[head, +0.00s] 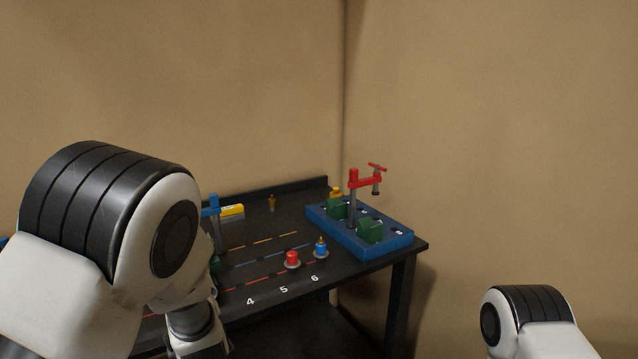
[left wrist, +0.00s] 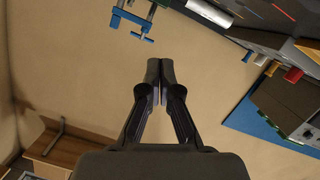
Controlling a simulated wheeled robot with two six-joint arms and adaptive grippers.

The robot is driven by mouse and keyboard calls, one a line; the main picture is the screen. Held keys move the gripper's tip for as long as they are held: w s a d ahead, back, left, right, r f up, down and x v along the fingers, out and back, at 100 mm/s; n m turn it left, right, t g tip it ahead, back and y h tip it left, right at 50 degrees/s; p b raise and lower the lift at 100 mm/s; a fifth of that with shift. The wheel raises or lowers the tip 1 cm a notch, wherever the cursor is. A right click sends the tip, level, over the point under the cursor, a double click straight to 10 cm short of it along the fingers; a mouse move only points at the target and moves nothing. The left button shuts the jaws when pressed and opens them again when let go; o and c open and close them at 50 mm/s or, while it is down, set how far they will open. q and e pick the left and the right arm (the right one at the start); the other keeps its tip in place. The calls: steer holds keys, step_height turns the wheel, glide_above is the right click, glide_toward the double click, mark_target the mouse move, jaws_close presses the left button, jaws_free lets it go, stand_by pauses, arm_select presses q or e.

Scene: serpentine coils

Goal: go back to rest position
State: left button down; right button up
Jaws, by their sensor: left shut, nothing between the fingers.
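My left gripper (left wrist: 160,72) shows in the left wrist view with its two black fingers together and nothing between them. Only wall or floor colour shows around its tips. In the head view my left arm fills the left side, and its gripper is hidden or out of frame. Part of my right arm shows at the lower right of the head view; its gripper is out of frame.
A black table (head: 413,247) stands ahead with a blue tray (head: 372,250) holding green blocks (head: 371,230) and a red clamp (head: 367,180). A red knob (head: 292,259) and a blue knob (head: 321,248) stand near numbers 5 and 6. Tan walls meet behind.

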arm_select(q)
steer(key=s+a+f+m+g+h, duration=0.1)
steer(key=s+f+g, duration=0.1)
steer(key=s+f, duration=0.6)
steer(key=s+a+f+m+g+h, duration=0.1)
steer(key=s+a+f+g, duration=0.2)
steer(key=f, duration=0.8)
steer(key=s+f+m+g+h, duration=0.1)
steer(key=s+f+g, duration=0.1)
steer(key=s+f, duration=0.6)
steer(key=s+d+f+m+g+h, duration=0.1)
steer(key=s+f+m+g, duration=0.1)
steer(key=s, duration=0.4)
steer(key=s+d+f+m+g+h, duration=0.1)
steer(key=s+d+f+m+g, duration=0.1)
steer(key=s, duration=0.5)
steer(key=s+d+f+m+g+h, duration=0.1)
steer(key=s+f+m+g+h, duration=0.1)
steer(key=s, duration=0.5)
steer(key=shift+d+f+g, duration=0.4)
steer(key=shift+f+g, duration=0.1)
steer(key=shift+f, duration=0.3)
